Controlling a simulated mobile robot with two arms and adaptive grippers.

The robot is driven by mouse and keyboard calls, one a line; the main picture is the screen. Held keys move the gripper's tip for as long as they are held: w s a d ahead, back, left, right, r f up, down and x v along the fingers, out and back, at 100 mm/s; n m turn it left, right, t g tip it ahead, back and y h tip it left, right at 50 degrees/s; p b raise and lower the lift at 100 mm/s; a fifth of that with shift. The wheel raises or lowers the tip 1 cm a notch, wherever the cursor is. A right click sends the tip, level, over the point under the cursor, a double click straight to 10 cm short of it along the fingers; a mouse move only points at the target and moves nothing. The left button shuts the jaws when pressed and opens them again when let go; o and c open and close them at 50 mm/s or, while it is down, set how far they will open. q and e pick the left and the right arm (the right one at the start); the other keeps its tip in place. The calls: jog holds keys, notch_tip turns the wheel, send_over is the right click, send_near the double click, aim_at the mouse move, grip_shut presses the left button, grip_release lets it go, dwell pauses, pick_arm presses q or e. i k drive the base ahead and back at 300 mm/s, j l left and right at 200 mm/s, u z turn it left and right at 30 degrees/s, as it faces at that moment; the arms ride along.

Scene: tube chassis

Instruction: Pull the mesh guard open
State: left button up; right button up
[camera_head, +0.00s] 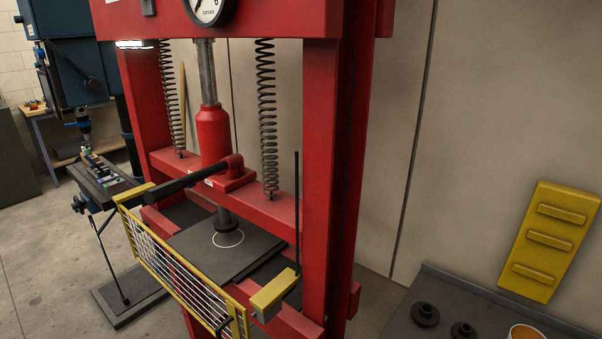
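The mesh guard (176,268) is a yellow frame with pale wire mesh. It stands across the front of the red hydraulic press (322,168), low in the head view. A yellow block (273,291) with a dark rod rising beside it sits near the guard's right end, on the press. A small dark part, perhaps a latch or handle, shows at the guard's lower right end (226,325). Behind the guard lies the dark press plate (224,246) with a white ring on it. Neither of my grippers shows in this view.
A blue drill press (72,68) stands at the back left. A dark bench (462,290) with round dark parts and an orange-topped container (524,332) is at the lower right. A yellow rack (549,241) is above it. Bare floor shows at the left.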

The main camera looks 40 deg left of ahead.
aim_at(232, 319)
jog(key=k+j+u, duration=0.1)
jog(key=u, duration=1.9)
jog(key=k+j, duration=0.05)
jog(key=j, duration=0.05)
